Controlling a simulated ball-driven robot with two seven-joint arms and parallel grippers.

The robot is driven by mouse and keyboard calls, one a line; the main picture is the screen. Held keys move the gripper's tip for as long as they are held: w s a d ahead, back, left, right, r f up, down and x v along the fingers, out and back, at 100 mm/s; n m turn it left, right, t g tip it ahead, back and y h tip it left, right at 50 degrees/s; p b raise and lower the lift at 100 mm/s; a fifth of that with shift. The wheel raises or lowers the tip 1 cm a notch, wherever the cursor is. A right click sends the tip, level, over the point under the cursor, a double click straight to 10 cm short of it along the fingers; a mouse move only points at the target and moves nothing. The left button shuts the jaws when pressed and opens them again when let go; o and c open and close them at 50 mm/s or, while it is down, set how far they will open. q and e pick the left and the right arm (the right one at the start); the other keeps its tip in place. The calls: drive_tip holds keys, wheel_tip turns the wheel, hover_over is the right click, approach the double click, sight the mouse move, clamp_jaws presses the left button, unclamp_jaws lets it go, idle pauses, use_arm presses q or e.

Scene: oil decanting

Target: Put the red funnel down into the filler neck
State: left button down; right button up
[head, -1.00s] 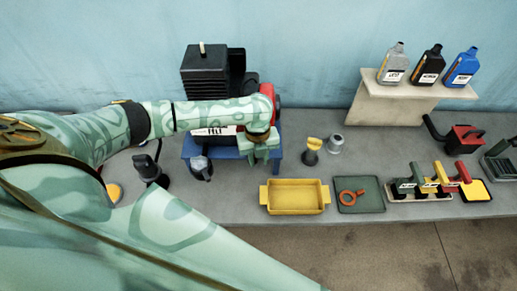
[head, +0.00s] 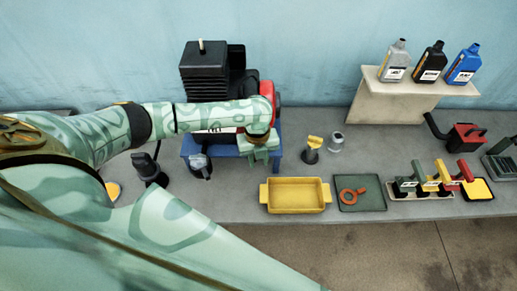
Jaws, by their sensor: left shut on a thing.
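My left gripper (head: 260,154) points down at the front right of the engine, above the blue stand. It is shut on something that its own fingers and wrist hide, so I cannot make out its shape. I cannot pick out a red funnel for certain. The black engine (head: 204,72) with a red round part (head: 267,92) stands behind my left forearm, which covers its middle. The filler neck is not visible and may be behind the forearm or gripper. My right gripper is not in view.
The blue stand (head: 228,163) is on the grey bench. A yellow tray (head: 295,208), a dark green mat (head: 377,205) with an orange ring, and a rack of coloured-handled items (head: 393,197) lie to the right. Several bottles stand on a beige shelf (head: 372,88).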

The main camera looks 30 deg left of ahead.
use_arm(q)
drive_tip(key=shift+f, duration=0.25)
drive_tip(key=c, duration=1.1)
unclamp_jaws()
drive_tip(key=shift+o, duration=0.2)
wheel_tip(320, 180, up, 16)
drive_tip(key=w+a, duration=0.1)
drive_tip(key=shift+r+p, duration=0.2)
drive_tip(key=shift+p, duration=0.25)
drive_tip(key=shift+d+f, duration=0.1)
